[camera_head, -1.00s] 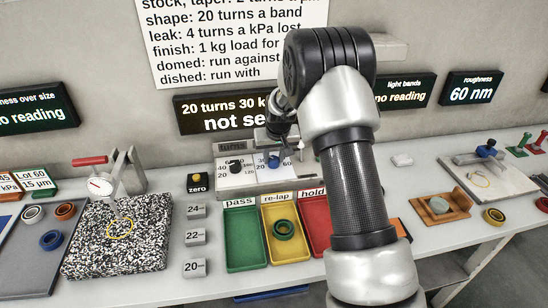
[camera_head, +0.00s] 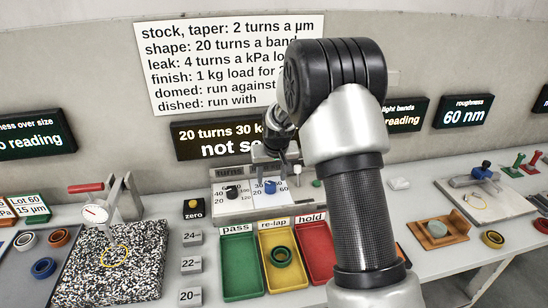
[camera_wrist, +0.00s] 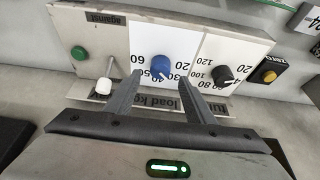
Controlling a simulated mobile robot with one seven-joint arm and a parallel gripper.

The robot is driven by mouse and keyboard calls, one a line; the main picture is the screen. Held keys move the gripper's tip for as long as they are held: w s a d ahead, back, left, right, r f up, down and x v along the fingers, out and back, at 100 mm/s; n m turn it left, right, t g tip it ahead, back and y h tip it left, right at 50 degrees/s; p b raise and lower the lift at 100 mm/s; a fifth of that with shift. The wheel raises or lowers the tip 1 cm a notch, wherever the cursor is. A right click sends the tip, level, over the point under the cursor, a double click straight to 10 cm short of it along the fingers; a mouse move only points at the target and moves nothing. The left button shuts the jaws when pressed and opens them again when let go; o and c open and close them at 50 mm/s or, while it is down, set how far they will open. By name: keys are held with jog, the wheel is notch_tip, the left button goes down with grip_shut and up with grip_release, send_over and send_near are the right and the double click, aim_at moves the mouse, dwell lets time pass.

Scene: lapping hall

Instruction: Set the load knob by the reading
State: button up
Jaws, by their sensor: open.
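The blue load knob (camera_wrist: 162,67) sits on a white dial face in the wrist view, with an upside-down "load kg" label on the panel edge. In the head view the blue knob (camera_head: 270,187) is on the right dial of the panel. My gripper (camera_wrist: 160,79) is open, its two fingertips just short of the knob and to either side of it; I see no contact. The display (camera_head: 215,140) reads "20 turns 30 k…" above "not se…", its right part hidden by my arm. The roughness display (camera_head: 464,111) reads 60 nm. The knob's exact setting is unclear.
A black turns knob (camera_wrist: 222,74) is beside the load dial. A white-capped lever (camera_wrist: 104,84) and green button (camera_wrist: 79,53) are on the other side. The wall chart (camera_head: 215,60) includes "finish: 1 kg load for 2…", then is covered. Trays (camera_head: 240,268) stand in front of the panel.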

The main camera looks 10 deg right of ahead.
jog(key=v, duration=1.2)
jog(key=shift+s+r+p, duration=0.15)
jog(key=shift+r+p, duration=0.15)
jog(key=s+r+t+p, duration=0.1)
jog(key=s+r+p, duration=0.6)
jog(key=s+r, duration=1.35)
jog(key=s+p, duration=0.3)
jog(key=s, duration=1)
jog(key=shift+s+f, duration=0.25)
jog(key=shift+f, duration=0.15)
